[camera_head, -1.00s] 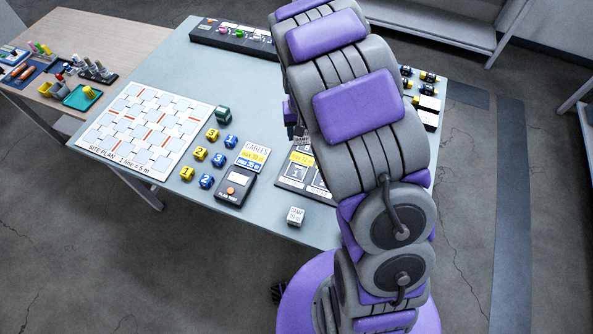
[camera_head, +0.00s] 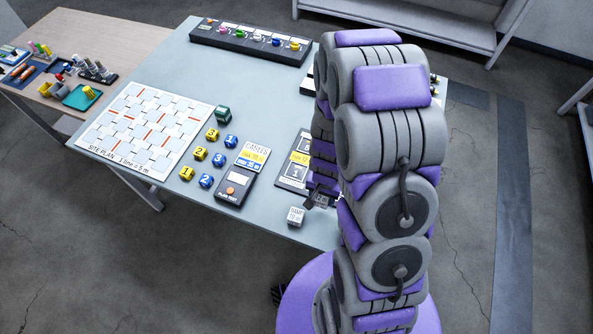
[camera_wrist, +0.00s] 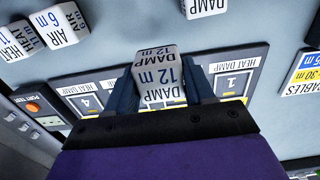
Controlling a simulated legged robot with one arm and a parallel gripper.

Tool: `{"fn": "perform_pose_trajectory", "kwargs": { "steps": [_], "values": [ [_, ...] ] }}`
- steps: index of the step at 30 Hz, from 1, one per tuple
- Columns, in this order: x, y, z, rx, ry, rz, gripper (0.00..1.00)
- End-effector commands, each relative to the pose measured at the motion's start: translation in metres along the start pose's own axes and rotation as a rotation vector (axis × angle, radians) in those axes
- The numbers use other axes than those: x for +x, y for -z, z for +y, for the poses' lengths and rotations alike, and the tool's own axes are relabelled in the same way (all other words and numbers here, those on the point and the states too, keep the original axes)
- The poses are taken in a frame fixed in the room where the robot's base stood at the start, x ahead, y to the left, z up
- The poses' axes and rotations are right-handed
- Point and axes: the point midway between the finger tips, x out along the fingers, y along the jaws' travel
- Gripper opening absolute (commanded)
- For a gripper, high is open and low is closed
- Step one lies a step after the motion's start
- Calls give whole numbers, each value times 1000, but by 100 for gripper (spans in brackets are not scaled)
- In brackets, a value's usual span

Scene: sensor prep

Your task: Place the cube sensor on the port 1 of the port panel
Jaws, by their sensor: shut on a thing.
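My gripper (camera_wrist: 163,95) is shut on a white cube sensor (camera_wrist: 158,79) marked DAMP 12 m. In the wrist view the cube sits between the two fingers, above the dark port panel (camera_wrist: 210,62). Port 1 (camera_wrist: 232,84) shows to the right of the right finger; port 4 (camera_wrist: 87,103) shows to the left. Whether the cube touches the panel cannot be told. In the head view my gripper (camera_head: 320,199) is at the panel's near right side. My arm hides the right part of the panel (camera_head: 283,182) there; port 1 (camera_head: 297,173) is visible.
A loose white cube (camera_head: 295,215) stands near the table's front edge. In the wrist view, AIR (camera_wrist: 57,26) and HEAT (camera_wrist: 20,40) cubes stand at upper left.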

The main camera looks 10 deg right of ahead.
Motion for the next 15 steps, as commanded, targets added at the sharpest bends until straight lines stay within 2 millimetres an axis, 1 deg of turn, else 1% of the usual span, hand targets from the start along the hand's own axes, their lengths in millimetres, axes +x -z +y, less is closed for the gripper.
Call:
{"fn": "perform_pose_trajectory", "kwargs": {
  "steps": [2,5,7,15],
  "values": [
    [2,2,-2,4,-1,1,22],
    [5,10,-12,2,-2,0,22],
    [6,22,-25,1,-1,6,22],
    [11,59,-69,2,0,6,22]
  ]
}}
